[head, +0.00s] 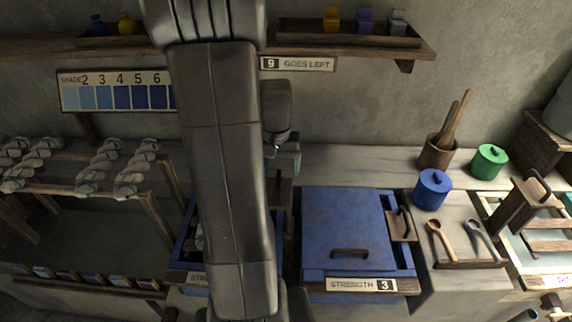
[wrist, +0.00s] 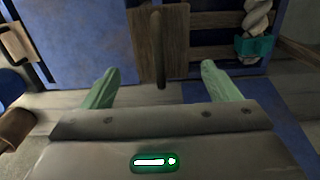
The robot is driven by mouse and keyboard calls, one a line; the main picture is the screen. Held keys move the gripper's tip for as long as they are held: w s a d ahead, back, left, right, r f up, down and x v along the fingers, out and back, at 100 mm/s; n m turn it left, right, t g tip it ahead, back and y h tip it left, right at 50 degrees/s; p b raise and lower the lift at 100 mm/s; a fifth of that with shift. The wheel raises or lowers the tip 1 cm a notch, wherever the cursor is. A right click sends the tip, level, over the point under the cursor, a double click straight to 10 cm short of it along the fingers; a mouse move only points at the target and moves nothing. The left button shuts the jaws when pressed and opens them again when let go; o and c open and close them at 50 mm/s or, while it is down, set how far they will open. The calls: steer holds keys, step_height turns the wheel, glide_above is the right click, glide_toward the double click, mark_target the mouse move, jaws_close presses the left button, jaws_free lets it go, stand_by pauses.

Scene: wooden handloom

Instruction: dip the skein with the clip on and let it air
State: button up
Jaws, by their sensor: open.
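My gripper (wrist: 158,84) is open, its two green fingers apart on either side of a dark upright handle (wrist: 158,55) on a wooden plate (wrist: 143,28). Whether they touch it I cannot tell. A pale twisted skein (wrist: 258,14) with a teal clip (wrist: 254,47) is at the upper right of the wrist view, outside my fingers. In the head view my arm hides most of the left blue vat (head: 184,250); a bit of something pale shows inside. The right blue vat (head: 345,225) has its lid on and a label reading "Strength 3".
Several pale skeins (head: 117,168) hang on a rack at the left. A shade chart (head: 117,91) and a "9 goes left" sign (head: 297,64) are on the wall. A blue pot (head: 432,190), a green pot (head: 488,162) and spoons (head: 440,243) stand at the right.

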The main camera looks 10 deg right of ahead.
mark_target(278, 179)
step_height(278, 179, down, 6)
steer(key=b, duration=0.3)
steer(key=shift+r+b, duration=0.25)
steer(key=shift+b, duration=0.05)
steer(key=shift+r+p, duration=0.35)
steer(key=shift+f, duration=0.2)
steer(key=shift+f, duration=0.15)
jaws_close()
steer(key=shift+b, duration=0.3)
